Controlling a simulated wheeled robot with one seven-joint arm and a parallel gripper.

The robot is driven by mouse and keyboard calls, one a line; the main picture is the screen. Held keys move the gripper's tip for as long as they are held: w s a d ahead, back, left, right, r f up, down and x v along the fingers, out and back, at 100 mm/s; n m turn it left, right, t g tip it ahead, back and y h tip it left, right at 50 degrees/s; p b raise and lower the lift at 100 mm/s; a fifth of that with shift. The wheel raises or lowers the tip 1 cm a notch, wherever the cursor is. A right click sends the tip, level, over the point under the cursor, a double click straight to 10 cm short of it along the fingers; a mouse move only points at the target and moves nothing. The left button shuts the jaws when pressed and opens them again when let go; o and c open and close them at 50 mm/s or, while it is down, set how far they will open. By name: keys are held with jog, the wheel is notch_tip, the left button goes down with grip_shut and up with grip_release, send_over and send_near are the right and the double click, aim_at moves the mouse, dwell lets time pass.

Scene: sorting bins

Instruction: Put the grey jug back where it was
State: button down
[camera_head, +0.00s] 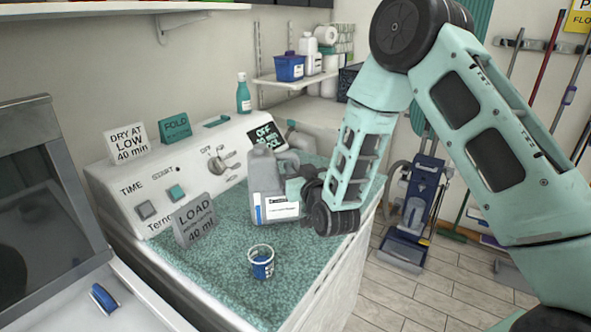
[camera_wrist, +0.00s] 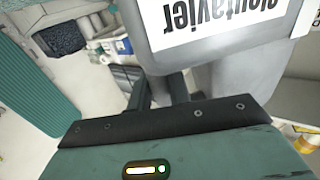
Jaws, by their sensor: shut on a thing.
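The grey jug (camera_head: 264,180) has a white and blue label and is upright over the teal speckled top of the white machine (camera_head: 215,275). I cannot tell whether its base touches the top. My gripper (camera_head: 297,186) comes in from the right and is shut on the jug, near its handle side. In the wrist view the jug (camera_wrist: 225,78) fills the upper right, its label letters upside down. The dark fingers (camera_wrist: 160,90) reach up to it, and their tips are partly hidden behind it.
A clear cup with blue contents (camera_head: 261,263) stands in front of the jug. A LOAD sign (camera_head: 195,218) stands to its left. Behind is the control panel with a dial (camera_head: 217,163). A shelf (camera_head: 292,82) holds bottles and a blue box. The right front of the top is clear.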

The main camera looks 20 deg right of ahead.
jog(key=c, duration=1.3)
grip_release()
jog(key=shift+r, duration=0.1)
jog(key=s+p, duration=0.5)
jog(key=s, duration=0.7)
jog(key=s+a+r+n+g+y, duration=0.2)
jog(key=s+a+n+g+y, duration=0.3)
jog(key=a+g, duration=0.55)
jog(key=s+r+n+g+h, duration=0.1)
jog(key=s+r+g+h, duration=0.1)
jog(key=s, duration=0.9)
jog(key=s+r+n+g+h, duration=0.1)
jog(key=s+r+g+h, duration=0.2)
jog(key=s, duration=0.9)
jog(key=shift+d+r+g, duration=0.45)
jog(key=shift+r+g, duration=0.1)
jog(key=shift+g, duration=0.7)
